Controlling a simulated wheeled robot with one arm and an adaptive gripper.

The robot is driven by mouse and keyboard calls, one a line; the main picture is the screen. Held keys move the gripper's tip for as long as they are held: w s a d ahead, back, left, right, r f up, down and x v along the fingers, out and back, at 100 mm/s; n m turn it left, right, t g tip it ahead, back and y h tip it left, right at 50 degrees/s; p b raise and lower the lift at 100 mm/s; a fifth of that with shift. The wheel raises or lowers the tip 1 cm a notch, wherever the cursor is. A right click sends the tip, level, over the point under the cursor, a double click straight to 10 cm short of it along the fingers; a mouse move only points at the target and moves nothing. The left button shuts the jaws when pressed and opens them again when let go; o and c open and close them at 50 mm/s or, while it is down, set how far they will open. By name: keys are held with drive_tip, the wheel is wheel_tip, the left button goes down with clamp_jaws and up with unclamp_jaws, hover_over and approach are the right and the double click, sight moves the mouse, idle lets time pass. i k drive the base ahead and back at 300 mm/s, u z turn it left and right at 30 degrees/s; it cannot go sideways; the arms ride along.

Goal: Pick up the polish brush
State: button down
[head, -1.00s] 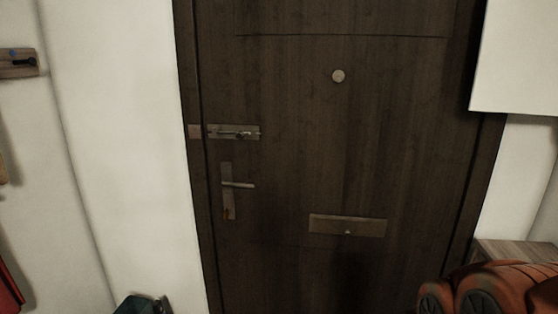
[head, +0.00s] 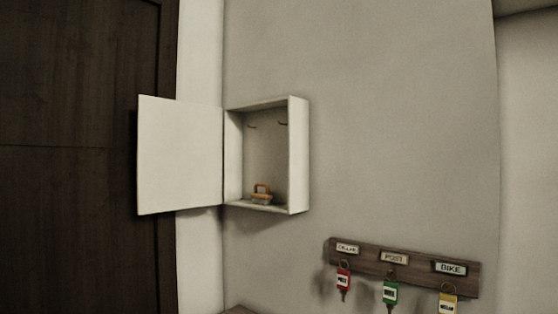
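A small object with an orange-brown top and a paler base (head: 262,193), which looks like the polish brush, sits on the floor of a white wall cabinet (head: 299,155). It is too small to make out its bristles. The cabinet door (head: 180,155) stands open to the left. My gripper is not in view.
A key rack (head: 410,272) with labels, one reading BIKE, hangs lower right of the cabinet. Red (head: 343,279), green (head: 390,292) and yellow (head: 448,302) key tags hang from it. Two hooks show inside the cabinet. A dark door (head: 75,150) is at the left.

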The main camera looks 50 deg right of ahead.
sight(259, 198)
drive_tip(key=z, duration=1.4)
